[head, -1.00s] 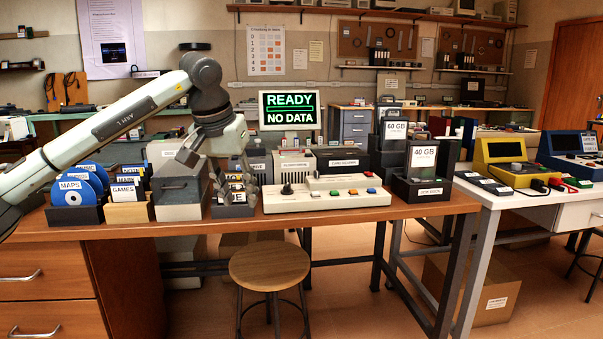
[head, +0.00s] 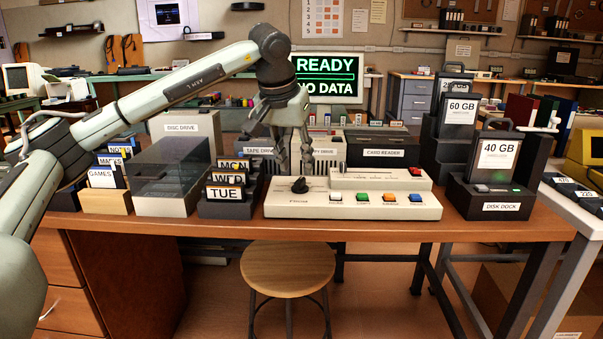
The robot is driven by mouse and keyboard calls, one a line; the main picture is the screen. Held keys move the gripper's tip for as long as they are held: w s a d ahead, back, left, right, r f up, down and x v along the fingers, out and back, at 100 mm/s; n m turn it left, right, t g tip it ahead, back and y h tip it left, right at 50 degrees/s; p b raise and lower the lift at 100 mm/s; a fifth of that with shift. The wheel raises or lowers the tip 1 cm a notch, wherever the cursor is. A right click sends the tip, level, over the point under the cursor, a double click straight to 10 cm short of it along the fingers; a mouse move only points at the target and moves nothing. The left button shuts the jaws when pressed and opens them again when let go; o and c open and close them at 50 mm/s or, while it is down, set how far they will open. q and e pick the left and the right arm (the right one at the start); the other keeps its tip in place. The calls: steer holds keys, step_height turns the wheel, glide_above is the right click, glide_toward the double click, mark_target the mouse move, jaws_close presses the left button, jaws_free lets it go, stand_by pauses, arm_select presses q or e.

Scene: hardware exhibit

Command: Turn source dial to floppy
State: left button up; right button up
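The source dial (head: 299,185) is a black knob at the left end of a cream control panel (head: 320,209) on the wooden bench. Its small markings are too fine to read. My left gripper (head: 295,168) points down just above and behind the dial. Its fingers are spread with nothing between them, and it looks apart from the knob. My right gripper is not in view.
Coloured buttons (head: 362,197) line the panel's front. The disc drive (head: 180,124), a clear-lidded box (head: 168,181) and a day-labelled card rack (head: 227,209) stand left. The disk dock (head: 502,207) stands right. A stool (head: 287,265) is in front.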

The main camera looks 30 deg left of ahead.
mark_target(299, 179)
arm_select(q)
steer(key=shift+x, duration=2.25)
steer(key=shift+c, duration=0.5)
jaws_close()
